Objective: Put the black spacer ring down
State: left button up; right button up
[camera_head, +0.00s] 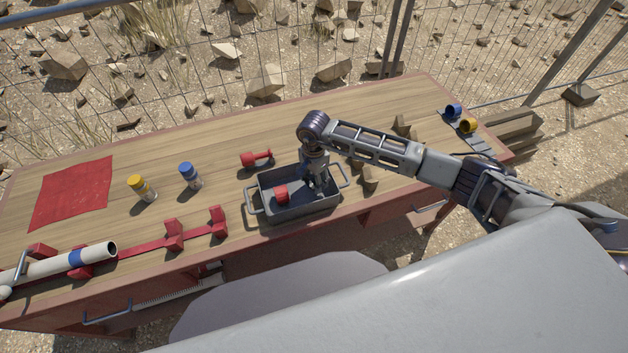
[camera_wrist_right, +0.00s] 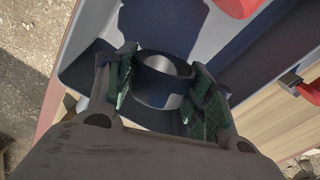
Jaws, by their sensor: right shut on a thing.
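My right gripper (camera_wrist_right: 163,92) is shut on the black spacer ring (camera_wrist_right: 155,92), with one finger pad on each side of it in the right wrist view. The ring and the fingertips are inside the grey tray (camera_head: 300,212), low over or on its floor; I cannot tell if the ring touches the floor. In the head view my right gripper (camera_head: 318,188) reaches down into the right half of the tray and hides the ring. A red piece (camera_head: 282,194) lies in the tray's left half; part of it shows in the right wrist view (camera_wrist_right: 236,6). My left gripper is not in view.
Red brackets (camera_head: 174,235) and a white tube (camera_head: 70,260) are front left. Brown blocks (camera_head: 368,178) sit right of the tray.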

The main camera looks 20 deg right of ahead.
jog(key=shift+f, duration=0.7)
jog(key=shift+f+b, duration=0.6)
jog(key=shift+f, duration=0.05)
jog(key=o, duration=0.8)
jog(key=shift+r, duration=0.2)
jog(key=shift+r+p, duration=0.45)
jog(key=shift+p, duration=0.25)
jog(key=shift+w+r, duration=0.1)
jog(key=shift+r, duration=0.25)
notch_tip(320, 180, up, 11)
jog(key=shift+r+b, duration=0.15)
jog(key=shift+b, duration=0.75)
